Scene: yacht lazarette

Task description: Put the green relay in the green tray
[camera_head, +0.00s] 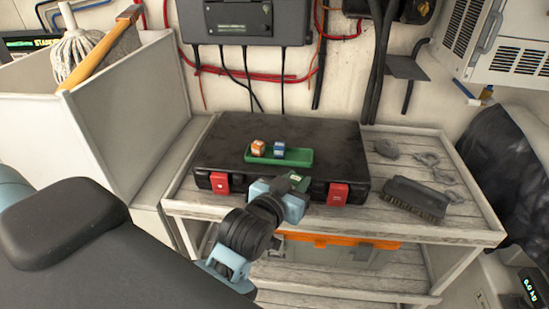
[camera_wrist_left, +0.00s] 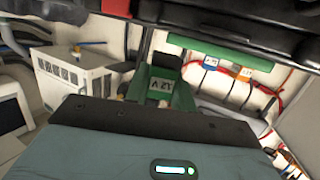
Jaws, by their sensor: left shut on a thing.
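The green tray (camera_head: 298,157) lies on top of the black case (camera_head: 335,145). It also shows in the left wrist view (camera_wrist_left: 225,54). An orange relay (camera_head: 258,148) and a blue relay (camera_head: 279,149) stand side by side in the tray's left and middle parts; its right end is bare. My left gripper (camera_head: 297,183) is shut on the green relay, whose pale "12 V" label faces the left wrist camera (camera_wrist_left: 161,86). In the head view the relay is mostly hidden by the gripper, near the case's front edge and right of the tray's middle. My right gripper is not in view.
The case has red latches (camera_head: 338,194) and rests on a grey wooden bench (camera_head: 440,225). A black brush (camera_head: 415,198) and grey cord (camera_head: 425,158) lie to the right. Black cables (camera_head: 381,70) hang behind. A mop (camera_head: 78,55) stands in a white bin at left.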

